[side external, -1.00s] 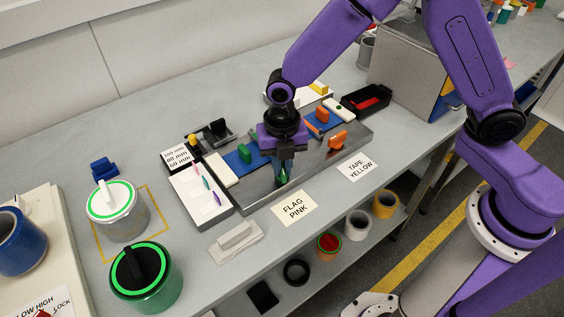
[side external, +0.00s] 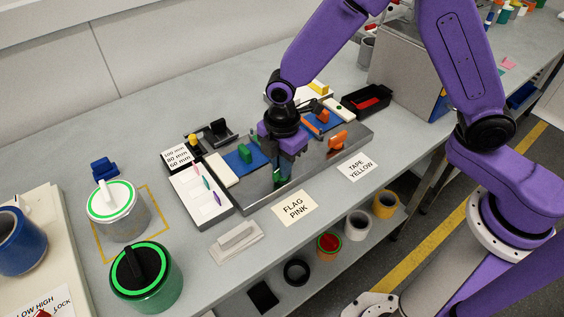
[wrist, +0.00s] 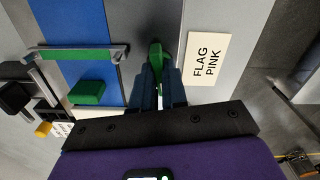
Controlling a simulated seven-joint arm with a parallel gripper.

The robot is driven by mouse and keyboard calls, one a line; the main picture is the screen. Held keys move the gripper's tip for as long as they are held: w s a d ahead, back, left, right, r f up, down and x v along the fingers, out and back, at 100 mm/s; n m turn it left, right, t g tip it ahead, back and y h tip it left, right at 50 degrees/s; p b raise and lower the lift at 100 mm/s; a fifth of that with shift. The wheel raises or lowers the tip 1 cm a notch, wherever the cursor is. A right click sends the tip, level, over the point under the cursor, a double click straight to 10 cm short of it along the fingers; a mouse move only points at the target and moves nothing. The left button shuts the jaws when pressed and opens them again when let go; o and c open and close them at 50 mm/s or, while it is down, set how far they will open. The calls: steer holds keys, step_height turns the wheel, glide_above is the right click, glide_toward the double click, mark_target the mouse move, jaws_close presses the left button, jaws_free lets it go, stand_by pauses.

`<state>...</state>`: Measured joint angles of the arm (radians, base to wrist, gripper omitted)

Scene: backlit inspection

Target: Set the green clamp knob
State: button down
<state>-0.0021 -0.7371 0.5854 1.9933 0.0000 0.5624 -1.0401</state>
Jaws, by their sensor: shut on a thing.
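The green clamp knob (wrist: 156,56) shows in the wrist view as a long green handle between the two fingers of my gripper (wrist: 158,84). My gripper is shut on it. In the side view my gripper (side external: 280,172) points down at the front part of the steel fixture (side external: 318,158), and its fingers mostly hide the knob. A separate green block (side external: 246,153) stands on the blue panel to the left of my gripper; it also shows in the wrist view (wrist: 87,92).
A white tray (side external: 190,181) with small coloured pieces lies left of the fixture. An orange block (side external: 338,137) stands on its right part. Cards reading FLAG PINK (side external: 295,208) and TAPE YELLOW (side external: 357,167) lie in front. A black bin (side external: 351,104) stands behind, right.

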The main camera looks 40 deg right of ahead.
steer(key=shift+m, duration=1.1)
steer(key=shift+w, duration=0.1)
steer(key=c, duration=1.2)
jaws_free()
steer(key=shift+o, duration=0.2)
steer(key=shift+r, duration=0.15)
step_height(320, 180, up, 17)
steer(key=shift+d+r, duration=0.1)
steer(key=s+d+f+m, duration=0.2)
steer(key=s+d, duration=0.7)
steer(key=s, duration=0.2)
steer(key=s+d+f+m, duration=0.2)
steer(key=s+d+m, duration=0.1)
steer(key=s+d, duration=0.6)
steer(key=s, duration=0.3)
steer(key=shift+m, duration=0.3)
